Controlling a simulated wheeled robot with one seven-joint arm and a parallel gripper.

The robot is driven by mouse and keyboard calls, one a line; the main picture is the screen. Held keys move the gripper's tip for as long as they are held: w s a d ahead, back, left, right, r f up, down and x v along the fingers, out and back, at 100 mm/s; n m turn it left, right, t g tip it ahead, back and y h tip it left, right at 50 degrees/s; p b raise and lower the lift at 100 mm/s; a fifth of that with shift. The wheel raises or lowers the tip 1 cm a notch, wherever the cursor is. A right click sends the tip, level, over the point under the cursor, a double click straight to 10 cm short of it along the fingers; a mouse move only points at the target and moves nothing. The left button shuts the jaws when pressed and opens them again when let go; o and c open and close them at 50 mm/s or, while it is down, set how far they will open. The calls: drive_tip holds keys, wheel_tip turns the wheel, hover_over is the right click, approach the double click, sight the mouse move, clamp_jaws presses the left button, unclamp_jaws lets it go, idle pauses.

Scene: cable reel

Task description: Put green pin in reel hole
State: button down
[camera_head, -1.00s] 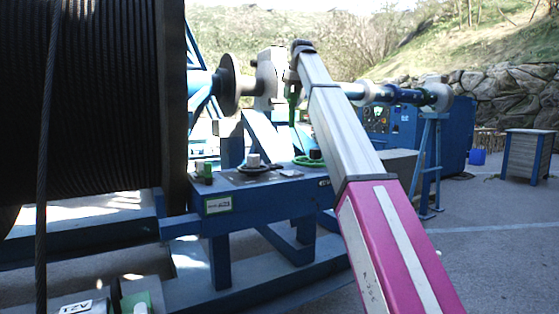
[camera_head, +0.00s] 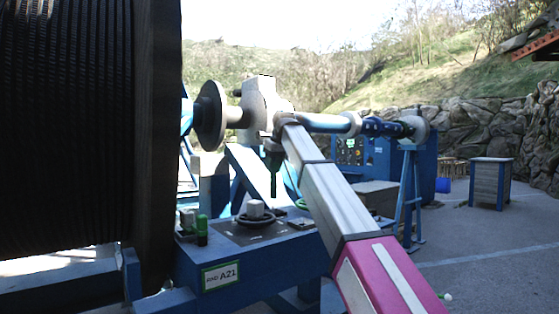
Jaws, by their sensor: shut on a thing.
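My arm reaches up from the lower right. My gripper (camera_head: 272,153) is at its far end, small and partly hidden by the arm. It is shut on a dark green pin (camera_head: 274,182), which hangs down roughly upright below it. The large black cable reel (camera_head: 68,130) fills the left side, with a dark flange (camera_head: 157,140) at its right edge. The gripper and pin show to the right of this flange, in front of the blue frame. I cannot make out the reel hole.
A blue bench (camera_head: 240,258) labelled A21 stands in front, carrying small green-topped parts (camera_head: 202,228) and a grey knob (camera_head: 256,210). A grey cabinet (camera_head: 490,183) stands on open ground at right.

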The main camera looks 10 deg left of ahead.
sight(275, 194)
drive_tip(key=shift+f, duration=7.25)
drive_tip(key=c, duration=0.6)
unclamp_jaws()
drive_tip(key=v, duration=1)
drive_tip(key=shift+r, duration=0.4)
drive_tip(key=shift+s, duration=0.1)
